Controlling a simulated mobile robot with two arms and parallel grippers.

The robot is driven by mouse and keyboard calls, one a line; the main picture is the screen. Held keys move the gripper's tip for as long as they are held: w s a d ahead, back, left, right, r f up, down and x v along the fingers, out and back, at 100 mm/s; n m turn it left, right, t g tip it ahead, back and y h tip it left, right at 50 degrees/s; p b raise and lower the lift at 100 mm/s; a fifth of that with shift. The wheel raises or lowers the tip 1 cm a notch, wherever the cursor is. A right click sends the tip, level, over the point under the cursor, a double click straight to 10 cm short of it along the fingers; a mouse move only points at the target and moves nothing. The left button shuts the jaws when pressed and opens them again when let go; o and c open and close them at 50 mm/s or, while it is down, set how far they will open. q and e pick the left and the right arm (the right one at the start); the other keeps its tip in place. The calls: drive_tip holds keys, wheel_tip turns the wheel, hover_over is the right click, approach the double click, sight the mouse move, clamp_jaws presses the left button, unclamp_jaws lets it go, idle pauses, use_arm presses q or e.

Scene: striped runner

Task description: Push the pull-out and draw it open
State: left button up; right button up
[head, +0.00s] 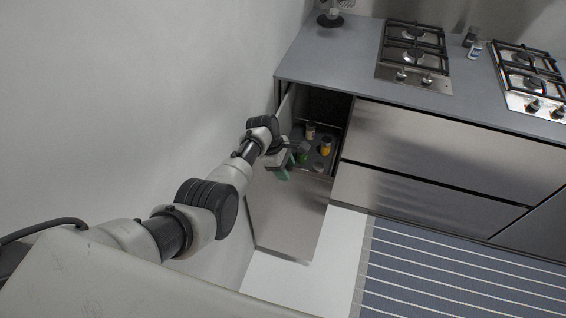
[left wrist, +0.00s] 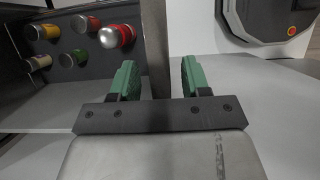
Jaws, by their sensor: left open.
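The pull-out (head: 285,220) is at the left end of the counter and stands well out from it, with a tall steel front panel. Its inside is dark and holds several jars (head: 325,147); the jars also show at the upper left of the left wrist view (left wrist: 117,36). My left gripper (head: 293,162), with green fingers, is at the upper edge of the front panel. In the left wrist view the fingers (left wrist: 156,80) are spread, with a narrow grey panel edge seen between them. Whether they touch it I cannot tell. My right gripper is not in view.
Wide steel drawers (head: 425,140) beside the pull-out are shut. The counter (head: 335,55) carries two gas hobs (head: 413,52) and small shakers. A blue striped runner (head: 450,265) lies on the floor to the right. A bare wall (head: 130,80) stands close on the left.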

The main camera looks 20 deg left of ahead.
use_arm(q)
drive_tip(key=shift+a+r, duration=0.2)
drive_tip(key=shift+r, duration=0.25)
drive_tip(key=p+v, duration=0.1)
drive_tip(key=v, duration=0.8)
drive_tip(key=shift+a+r, duration=0.1)
drive_tip(key=shift+r, duration=0.25)
